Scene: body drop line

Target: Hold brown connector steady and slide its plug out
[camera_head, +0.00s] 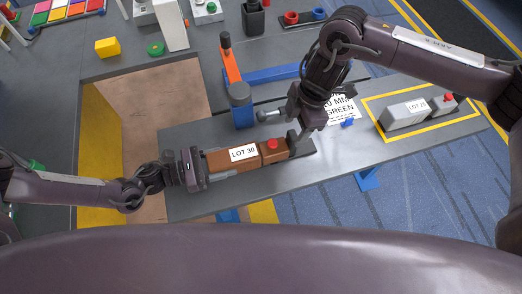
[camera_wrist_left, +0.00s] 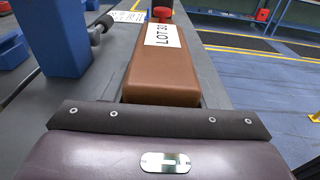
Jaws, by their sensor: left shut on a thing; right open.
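The brown connector (camera_head: 219,161) lies along the grey bench with a white LOT 30 label; it also fills the middle of the left wrist view (camera_wrist_left: 160,80). Its brown plug (camera_head: 273,155), with a red button on top, sits at the connector's right end; I cannot tell any gap between them. My left gripper (camera_head: 202,168) is shut on the connector's left end. My right gripper (camera_head: 283,131) is open and empty, just above and right of the plug. One finger is near the plug's right end. Whether it touches is unclear.
A blue post (camera_head: 240,106) with an orange lever stands behind the connector. A grey LOT connector (camera_head: 405,115) with a red-button plug lies in a yellow outline at right. A sign reading GREEN (camera_head: 342,109) lies behind my right gripper. A yellow-walled opening (camera_head: 100,135) is at left.

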